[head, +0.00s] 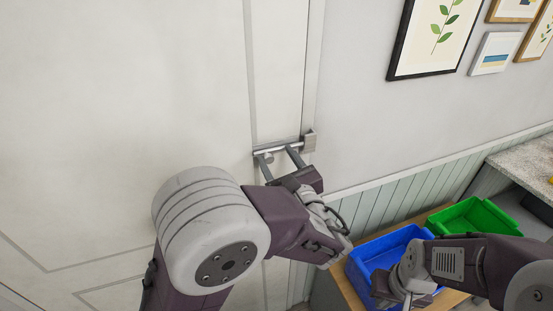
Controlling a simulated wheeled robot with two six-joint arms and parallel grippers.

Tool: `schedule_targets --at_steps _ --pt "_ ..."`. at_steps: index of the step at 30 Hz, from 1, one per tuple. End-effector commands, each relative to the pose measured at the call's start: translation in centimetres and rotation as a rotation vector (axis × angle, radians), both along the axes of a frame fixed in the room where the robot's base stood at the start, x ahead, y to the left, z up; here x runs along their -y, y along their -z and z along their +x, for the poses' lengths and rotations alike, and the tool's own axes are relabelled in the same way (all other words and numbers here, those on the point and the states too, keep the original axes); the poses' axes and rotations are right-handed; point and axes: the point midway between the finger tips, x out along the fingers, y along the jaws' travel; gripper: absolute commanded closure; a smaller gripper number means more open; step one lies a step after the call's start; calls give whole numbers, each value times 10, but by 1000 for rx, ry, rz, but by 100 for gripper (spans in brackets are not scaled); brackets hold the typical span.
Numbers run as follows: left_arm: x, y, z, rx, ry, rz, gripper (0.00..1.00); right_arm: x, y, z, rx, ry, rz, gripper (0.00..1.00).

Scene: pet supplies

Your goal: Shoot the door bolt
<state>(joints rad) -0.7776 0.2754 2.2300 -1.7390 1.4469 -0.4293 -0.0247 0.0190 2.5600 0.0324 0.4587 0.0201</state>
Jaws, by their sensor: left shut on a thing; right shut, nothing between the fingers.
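The white door (150,100) fills the left of the head view and looks closed against its frame. A metal door bolt (277,148) lies across the door's right edge. Its bar reaches toward a grey keeper block (309,141) on the frame; how far it enters is too small to tell. My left gripper (279,157) is at the bolt with its fingers shut on the bolt's handle, which the fingers partly hide. My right gripper (386,298) is low at the right, away from the door, shut and empty above the blue bin.
A blue bin (362,254) and a green bin (486,207) stand on a wooden surface (349,290) at lower right. A grey speckled counter (530,156) is at the right edge. Framed pictures (437,35) hang on the wall, which is clear beside the bolt.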

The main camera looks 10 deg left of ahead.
Motion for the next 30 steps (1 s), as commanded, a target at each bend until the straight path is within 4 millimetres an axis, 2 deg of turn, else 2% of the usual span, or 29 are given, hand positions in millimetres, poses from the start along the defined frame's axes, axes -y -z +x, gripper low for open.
schedule_targets --at_steps 16,30 --pt "3 -1 0 2 8 0 57 0 0 0 0 0 0 100" --pt "26 -1 -34 2 11 0 57 0 -1 0 0 0 0 100"
